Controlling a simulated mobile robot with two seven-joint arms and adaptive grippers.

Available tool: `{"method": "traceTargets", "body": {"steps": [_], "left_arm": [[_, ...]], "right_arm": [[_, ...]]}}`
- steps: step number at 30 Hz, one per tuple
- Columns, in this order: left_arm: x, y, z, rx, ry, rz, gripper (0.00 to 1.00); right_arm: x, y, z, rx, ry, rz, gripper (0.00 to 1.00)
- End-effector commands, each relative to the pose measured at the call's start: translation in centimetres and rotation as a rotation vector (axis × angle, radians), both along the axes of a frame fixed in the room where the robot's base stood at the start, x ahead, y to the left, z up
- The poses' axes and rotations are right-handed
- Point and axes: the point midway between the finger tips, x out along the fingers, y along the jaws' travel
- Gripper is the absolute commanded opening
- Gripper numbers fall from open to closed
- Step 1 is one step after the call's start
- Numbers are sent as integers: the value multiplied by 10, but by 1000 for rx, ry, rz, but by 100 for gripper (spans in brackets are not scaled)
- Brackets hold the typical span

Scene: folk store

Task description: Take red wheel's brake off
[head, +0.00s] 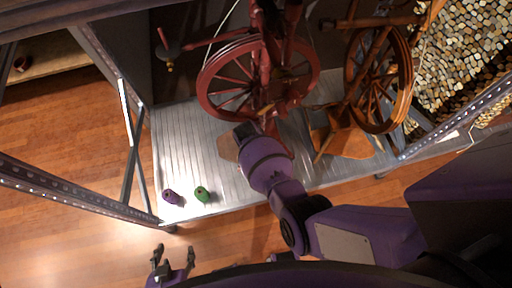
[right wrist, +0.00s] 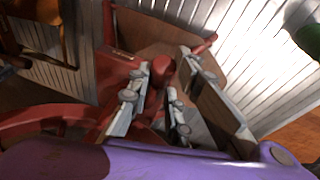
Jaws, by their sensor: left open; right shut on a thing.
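The red spinning wheel (head: 207,82) stands on the ribbed metal shelf, its spoked wheel upright. In the right wrist view its dark red frame and curved rim (right wrist: 45,115) show close up. My right gripper (right wrist: 165,80) is shut on a rounded red wooden part (right wrist: 163,69) low on this spinning wheel. I cannot tell for sure that this part is the brake. In the head view my right wrist hides the fingers and the part. My left gripper (head: 174,254) is open and empty over the wooden floor, in front of the shelf and apart from it.
A brown wooden spinning wheel (head: 407,75) stands to the right on the same shelf (head: 180,135). A purple spool (head: 171,196) and a green spool (head: 202,194) sit at the front left. Metal posts (head: 127,105) frame the shelf. Stacked logs (head: 465,50) are at the right.

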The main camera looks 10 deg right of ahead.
Motion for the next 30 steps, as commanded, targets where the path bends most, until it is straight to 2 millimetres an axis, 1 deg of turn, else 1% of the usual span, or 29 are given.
{"method": "traceTargets", "body": {"steps": [1, 12, 13, 16, 17, 26, 30], "left_arm": [[0, 0, 1, 0, -1, 0, 53], [3, 0, 3, -1, -7, -1, 53], [3, 0, 3, 0, -7, -2, 53], [3, 0, 4, 0, -8, -2, 53], [3, 0, 4, 0, -8, -2, 53], [2, 0, 4, 1, -8, -3, 53], [2, 0, 4, 0, -8, -2, 53]], "right_arm": [[2, -2, 1, -5, 2, 2, 0], [2, -3, 1, -5, 4, 1, 0], [2, -3, 1, -5, 4, 1, 23], [2, -3, 1, -5, 4, 0, 36], [1, -2, 1, -4, 4, 1, 37], [0, -1, 1, -2, 5, 0, 37], [-2, 1, 8, -1, 5, 0, 37]]}}
